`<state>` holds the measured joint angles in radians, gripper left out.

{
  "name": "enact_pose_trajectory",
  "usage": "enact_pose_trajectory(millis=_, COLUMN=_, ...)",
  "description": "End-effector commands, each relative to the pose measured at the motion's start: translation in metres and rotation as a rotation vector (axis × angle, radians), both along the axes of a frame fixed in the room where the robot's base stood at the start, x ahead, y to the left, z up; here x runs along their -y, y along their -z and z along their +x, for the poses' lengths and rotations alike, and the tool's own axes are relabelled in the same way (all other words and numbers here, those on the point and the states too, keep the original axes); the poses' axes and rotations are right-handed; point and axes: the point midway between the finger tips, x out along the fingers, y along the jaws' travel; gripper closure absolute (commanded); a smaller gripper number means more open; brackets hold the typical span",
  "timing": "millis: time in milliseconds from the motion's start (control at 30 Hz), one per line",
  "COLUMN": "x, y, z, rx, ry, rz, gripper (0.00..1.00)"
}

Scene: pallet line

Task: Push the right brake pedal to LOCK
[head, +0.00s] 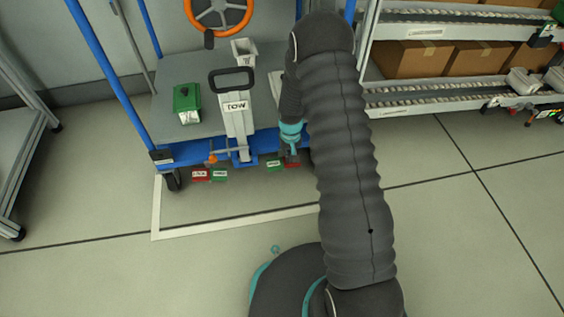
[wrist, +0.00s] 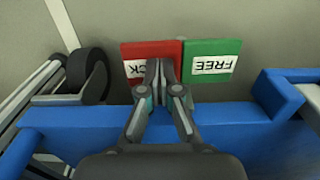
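The right brake pedal has a red plate (head: 292,163) and a green plate (head: 273,166) side by side, low at the blue cart's front edge. In the wrist view the red plate (wrist: 138,52) is left, its label partly hidden by my fingers. The green plate (wrist: 212,60) beside it reads FREE upside down. My gripper (wrist: 160,66) is shut and empty, its fingertips together in front of the red plate's inner side, near the green plate. I cannot tell whether they touch it. In the head view my gripper (head: 291,152) is partly hidden behind my arm.
The left brake has red (head: 200,175) and green (head: 219,175) plates. The cart's blue front beam (wrist: 240,117) runs close under my fingers; a dark caster wheel (wrist: 87,75) stands left in the wrist view. A TOW handle (head: 236,115) rises from the cart. A shelf with boxes (head: 410,59) stands right.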

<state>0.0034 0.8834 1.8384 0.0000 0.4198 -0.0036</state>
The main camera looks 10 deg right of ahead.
Motion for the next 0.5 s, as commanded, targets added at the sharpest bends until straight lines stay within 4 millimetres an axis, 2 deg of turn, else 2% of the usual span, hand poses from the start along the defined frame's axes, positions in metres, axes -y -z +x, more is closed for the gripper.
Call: enact_pose_trajectory(millis=500, x=0.0001, y=-0.0031, z=0.0, rx=0.0, ry=0.0, rz=0.0, gripper=1.0)
